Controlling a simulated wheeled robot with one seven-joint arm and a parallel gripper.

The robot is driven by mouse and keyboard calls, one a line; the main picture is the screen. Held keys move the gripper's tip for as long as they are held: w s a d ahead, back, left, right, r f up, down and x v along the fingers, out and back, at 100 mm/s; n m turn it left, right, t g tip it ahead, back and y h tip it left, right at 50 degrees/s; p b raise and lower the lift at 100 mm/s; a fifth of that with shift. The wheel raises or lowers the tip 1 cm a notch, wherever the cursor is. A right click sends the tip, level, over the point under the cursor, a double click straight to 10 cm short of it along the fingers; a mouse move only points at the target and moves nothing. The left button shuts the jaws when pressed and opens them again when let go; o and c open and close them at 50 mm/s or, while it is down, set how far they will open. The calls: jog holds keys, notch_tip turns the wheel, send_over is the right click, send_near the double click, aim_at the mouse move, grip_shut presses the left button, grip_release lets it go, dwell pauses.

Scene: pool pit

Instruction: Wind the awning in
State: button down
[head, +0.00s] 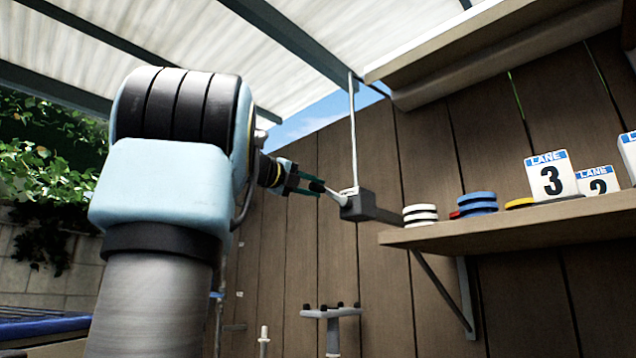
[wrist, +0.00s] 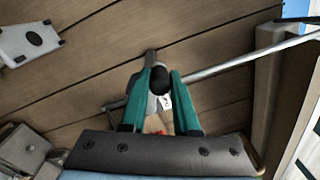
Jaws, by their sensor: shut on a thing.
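The awning (head: 385,25) is a pale, ribbed sheet overhead on dark beams. A thin pale rod (head: 352,130) runs from it down to a dark winder box (head: 357,206) on the wooden wall. A light crank arm (head: 335,196) sticks out of the box toward my gripper (head: 312,186). In the wrist view, the green fingers of my gripper (wrist: 161,76) are shut around a black knob (wrist: 161,82) of the crank. The box (wrist: 151,57) is mostly hidden behind the knob and fingers there. The rod (wrist: 230,63) runs off to the right.
A wooden shelf (head: 540,216) right of the box holds stacked discs (head: 420,214) and lane number cards (head: 551,178). A grey rack (head: 331,313) stands below the box. Leafy plants (head: 50,165) are at the left.

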jog(key=shift+w+a+f+n, duration=0.1)
jog(key=shift+w+f+n, duration=0.05)
jog(key=shift+f+n, duration=0.4)
jog(key=c, duration=0.7)
grip_release()
jog(key=shift+r, duration=0.1)
jog(key=shift+o, duration=0.2)
jog(key=v, duration=1.1)
jog(key=shift+b, duration=0.45)
